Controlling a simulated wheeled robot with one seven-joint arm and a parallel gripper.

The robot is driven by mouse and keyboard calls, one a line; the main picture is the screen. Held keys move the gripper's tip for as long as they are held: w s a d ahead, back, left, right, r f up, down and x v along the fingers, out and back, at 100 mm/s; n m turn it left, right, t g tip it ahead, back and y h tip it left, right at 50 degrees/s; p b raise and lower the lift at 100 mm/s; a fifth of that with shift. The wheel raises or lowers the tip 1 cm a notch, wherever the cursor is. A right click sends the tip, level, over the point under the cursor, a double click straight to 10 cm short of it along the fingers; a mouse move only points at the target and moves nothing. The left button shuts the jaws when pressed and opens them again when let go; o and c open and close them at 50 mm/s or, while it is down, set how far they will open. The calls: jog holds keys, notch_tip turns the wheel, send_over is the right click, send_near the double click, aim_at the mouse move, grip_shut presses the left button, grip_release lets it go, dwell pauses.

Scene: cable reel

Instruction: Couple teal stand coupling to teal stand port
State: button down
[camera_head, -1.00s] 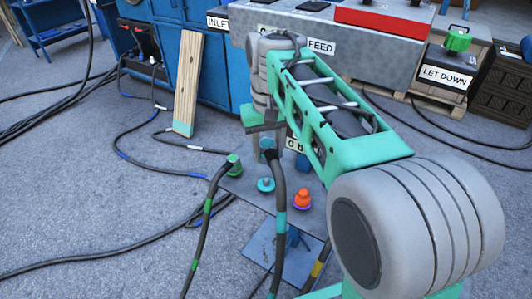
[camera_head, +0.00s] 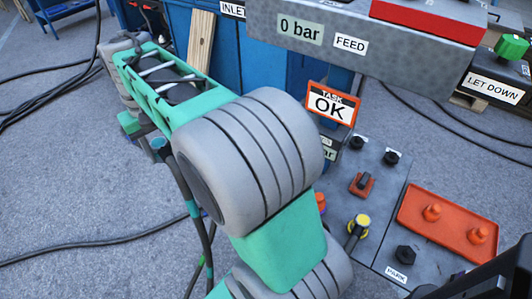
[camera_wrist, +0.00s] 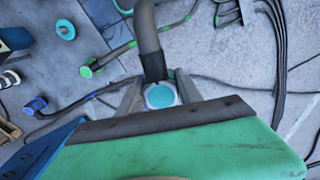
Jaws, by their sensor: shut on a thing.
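My gripper (camera_wrist: 160,94) is shut on the teal stand coupling, whose round teal face (camera_wrist: 160,96) shows between the two fingers in the wrist view. Its dark hose rises from the coupling toward the top of that view. In the head view, the teal-topped coupling (camera_head: 160,144) is at the left by my gripper, with the hose hanging down. A round teal piece (camera_wrist: 65,29), seemingly the teal stand port, sits on a grey plate at the top left of the wrist view, apart from the coupling. In the head view my arm hides it.
A green coupling (camera_wrist: 86,70) and a blue coupling (camera_wrist: 37,104) with cables show in the wrist view. Cables cross the floor.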

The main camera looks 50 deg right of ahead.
jog(key=s+d+f+m+p, duration=0.1)
jog(key=s+d+f+m, duration=0.15)
jog(key=d, duration=0.45)
jog(key=s+d+f+m+p, duration=0.2)
jog(key=s+d+f, duration=0.15)
jog(key=d, duration=0.45)
jog(key=s+d+f+m+p, duration=0.1)
jog(key=s+d+f+m, duration=0.45)
jog(key=s+d, duration=0.6)
jog(key=shift+n, duration=0.5)
jog(key=f+b, duration=0.2)
jog(key=a+f+b, duration=0.1)
jog(key=f, duration=0.2)
jog(key=s+a+f+b, duration=0.1)
jog(key=f+b, duration=0.1)
jog(key=f, duration=0.1)
jog(key=shift+b, duration=0.3)
jog(key=shift+f+b, duration=0.3)
jog(key=shift+f, duration=0.35)
jog(key=shift+a+r+p, duration=0.1)
jog(key=shift+a+p, duration=0.05)
jog(key=shift+p, duration=0.3)
jog(key=shift+f+b, duration=0.3)
jog(key=shift+f, duration=0.2)
jog(key=c, duration=0.7)
grip_release()
jog(key=shift+s, duration=0.1)
